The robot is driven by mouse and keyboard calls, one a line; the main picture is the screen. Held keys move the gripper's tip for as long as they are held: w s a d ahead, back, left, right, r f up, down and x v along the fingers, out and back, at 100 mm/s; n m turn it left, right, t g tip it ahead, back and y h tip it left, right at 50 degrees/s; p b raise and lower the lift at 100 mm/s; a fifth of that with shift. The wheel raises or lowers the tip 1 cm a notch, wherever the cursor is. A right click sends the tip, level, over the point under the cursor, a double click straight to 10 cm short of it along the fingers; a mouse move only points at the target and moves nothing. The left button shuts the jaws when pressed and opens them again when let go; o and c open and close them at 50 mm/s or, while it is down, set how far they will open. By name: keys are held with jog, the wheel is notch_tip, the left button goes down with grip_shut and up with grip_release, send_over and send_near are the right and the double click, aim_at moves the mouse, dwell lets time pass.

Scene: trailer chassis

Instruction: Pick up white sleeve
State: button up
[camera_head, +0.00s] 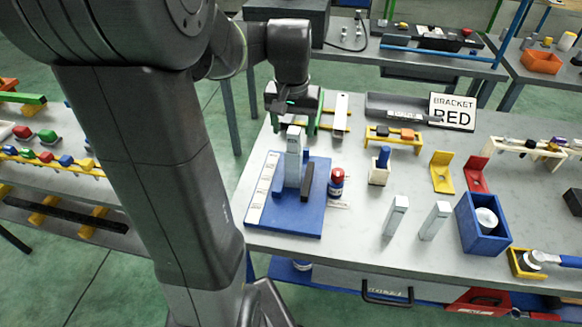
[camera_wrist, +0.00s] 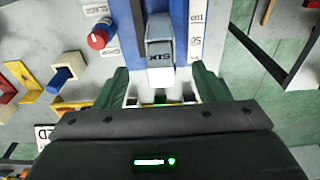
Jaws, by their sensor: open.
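I cannot tell for sure which thing is the white sleeve. A white round piece (camera_head: 487,218) sits in a blue box (camera_head: 470,232) at the right of the table. A pale grey-white upright block (camera_head: 293,150) stands on the blue base (camera_head: 310,215); the wrist view shows it as a block (camera_wrist: 159,50) marked SIX. My gripper (camera_head: 294,113) is just above and behind this block's top. In the wrist view, my gripper (camera_wrist: 161,88) has its green fingers wide apart, on either side of the block's near end, with gaps. Whitish parts between the fingers are unclear.
Two pale posts (camera_head: 396,215) (camera_head: 435,220) stand near the front. A white holder with a blue piece (camera_head: 380,168), a yellow bracket (camera_head: 442,172) and a red bracket (camera_head: 477,173) are farther right. Bare tabletop lies between them.

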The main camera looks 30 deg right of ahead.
aim_at(293, 146)
jog(key=shift+w+d+f+p, duration=0.1)
jog(key=shift+w+f+p, duration=0.1)
jog(key=shift+f, duration=1)
jog(key=shift+w+d+f+p, duration=0.1)
jog(key=shift+f+p, duration=0.1)
jog(key=shift+f, duration=1.05)
jog(key=shift+w+d+f+p, duration=0.1)
jog(key=shift+f+p, duration=0.1)
jog(key=shift+f, duration=1)
grip_shut()
